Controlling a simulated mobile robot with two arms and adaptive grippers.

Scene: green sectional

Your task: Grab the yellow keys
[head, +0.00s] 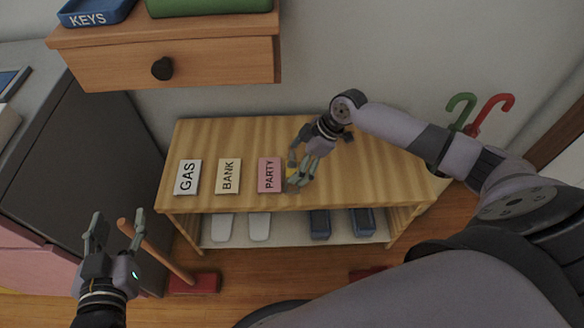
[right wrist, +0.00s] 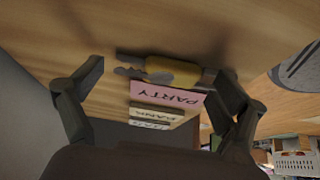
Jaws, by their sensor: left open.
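The yellow keys (right wrist: 172,70) lie on the wooden bench top, beside the pink PARTY card, with a yellow tag and dark metal key parts. In the head view only a bit of yellow shows behind my right gripper (head: 297,174). In the right wrist view my right gripper (right wrist: 158,100) is open, its fingers spread wide to either side of the keys' position. I cannot tell whether a finger touches them. My left gripper (head: 119,222) is open and empty, low at the left, away from the bench.
The bench (head: 235,134) also holds GAS (head: 187,177), BANK (head: 228,176) and PARTY (head: 269,175) cards. A drawer shelf (head: 215,65) with a blue KEYS tray (head: 95,14) juts out above. Umbrella handles (head: 489,108) stand at the right. Shoes (head: 320,223) sit below.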

